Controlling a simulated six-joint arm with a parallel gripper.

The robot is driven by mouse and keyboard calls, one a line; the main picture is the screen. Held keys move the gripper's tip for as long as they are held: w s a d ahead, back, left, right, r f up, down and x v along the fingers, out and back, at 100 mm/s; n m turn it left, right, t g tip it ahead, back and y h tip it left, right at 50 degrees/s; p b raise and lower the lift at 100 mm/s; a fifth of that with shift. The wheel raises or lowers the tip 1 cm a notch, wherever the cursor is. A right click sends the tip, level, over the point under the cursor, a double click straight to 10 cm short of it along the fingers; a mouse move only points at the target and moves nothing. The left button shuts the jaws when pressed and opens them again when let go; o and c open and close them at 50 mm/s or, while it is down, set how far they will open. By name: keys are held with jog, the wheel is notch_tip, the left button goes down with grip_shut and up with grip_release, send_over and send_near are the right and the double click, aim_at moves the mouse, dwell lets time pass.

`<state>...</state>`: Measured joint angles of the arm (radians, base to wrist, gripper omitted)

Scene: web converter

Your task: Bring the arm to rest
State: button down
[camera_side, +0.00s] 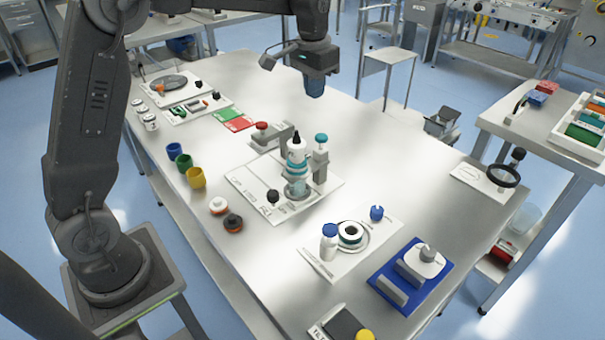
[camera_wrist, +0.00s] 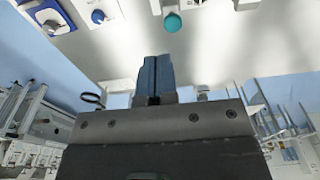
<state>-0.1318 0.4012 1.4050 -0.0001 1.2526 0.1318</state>
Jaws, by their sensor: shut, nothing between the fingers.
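My gripper (camera_side: 314,88) hangs above the far part of the white table (camera_side: 365,130) in the side view, its blue fingers pointing down. The fingers are together with nothing between them, and they are clear of the tabletop. In the wrist view my gripper (camera_wrist: 152,75) shows as two blue fingers pressed side by side beyond the dark gripper body. My arm comes down from the top of the side view, and its upper part is cut off there.
A white bottle with a black tip (camera_side: 297,150) stands on a fixture plate mid-table. Blue, green and yellow cups (camera_side: 195,177) line the left edge. A blue tray (camera_side: 410,275) lies front right. The tabletop right of the bottle is mostly bare.

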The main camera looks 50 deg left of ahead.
jog(key=s+d+r+t, duration=0.1)
jog(key=s+d+r, duration=0.15)
jog(key=s, duration=0.55)
jog(key=s+d+r+t, duration=0.2)
jog(key=s+r, duration=0.1)
jog(key=s, duration=0.5)
jog(key=s+d+f, duration=0.1)
jog(key=s+f, duration=0.1)
jog(key=s, duration=0.4)
jog(key=s+d+f+t, duration=0.1)
jog(key=s+f, duration=0.1)
jog(key=s, duration=0.4)
jog(key=shift+f+t, duration=0.3)
jog(key=shift+f, duration=0.1)
